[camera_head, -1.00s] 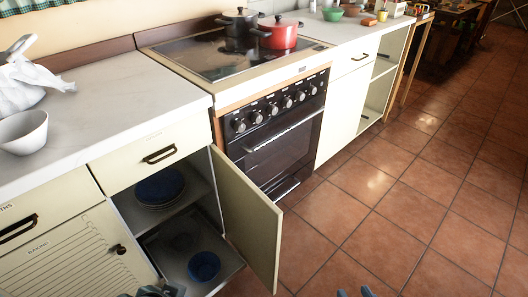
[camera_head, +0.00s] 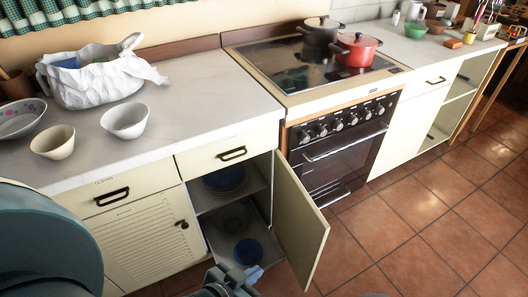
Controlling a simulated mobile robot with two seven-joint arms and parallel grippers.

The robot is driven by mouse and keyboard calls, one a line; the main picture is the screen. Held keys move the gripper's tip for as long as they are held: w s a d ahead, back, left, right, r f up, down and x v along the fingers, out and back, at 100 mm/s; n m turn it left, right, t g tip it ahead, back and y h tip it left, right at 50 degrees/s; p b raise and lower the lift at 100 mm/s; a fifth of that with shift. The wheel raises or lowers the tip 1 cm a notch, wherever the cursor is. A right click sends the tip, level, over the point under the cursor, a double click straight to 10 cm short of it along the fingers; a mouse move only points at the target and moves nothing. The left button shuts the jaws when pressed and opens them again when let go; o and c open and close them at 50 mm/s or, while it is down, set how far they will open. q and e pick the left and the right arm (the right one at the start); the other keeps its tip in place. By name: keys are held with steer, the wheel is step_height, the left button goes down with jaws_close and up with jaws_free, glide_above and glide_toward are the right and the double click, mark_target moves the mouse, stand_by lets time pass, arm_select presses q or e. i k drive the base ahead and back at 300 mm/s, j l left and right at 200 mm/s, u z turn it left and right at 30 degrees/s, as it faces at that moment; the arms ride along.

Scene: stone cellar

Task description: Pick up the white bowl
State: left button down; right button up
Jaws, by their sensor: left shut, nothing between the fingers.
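The white bowl (camera_head: 124,121) stands upright on the white counter (camera_head: 200,115), in front of a white cloth bag. A cream bowl (camera_head: 53,142) stands to its left. My left gripper (camera_head: 238,277) is at the bottom edge, low in front of the open cupboard, well below and to the right of the white bowl. It is shut with nothing in it, and part of it is cut off by the frame edge. My right gripper does not show clearly.
A patterned plate (camera_head: 20,119) and the bag (camera_head: 95,80) are on the counter. The cupboard door (camera_head: 300,222) hangs open, with blue dishes (camera_head: 249,251) inside. A stove with a red pot (camera_head: 357,49) is to the right. My arm covers the lower left.

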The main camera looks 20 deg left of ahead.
mark_target(126, 121)
steer(key=k+j, duration=0.3)
steer(key=k+j+u, duration=0.1)
steer(key=k+j, duration=0.15)
steer(key=j, duration=0.2)
steer(key=k+j, duration=0.25)
steer(key=k+j+u, duration=0.1)
steer(key=k+j, duration=0.15)
steer(key=j, duration=0.25)
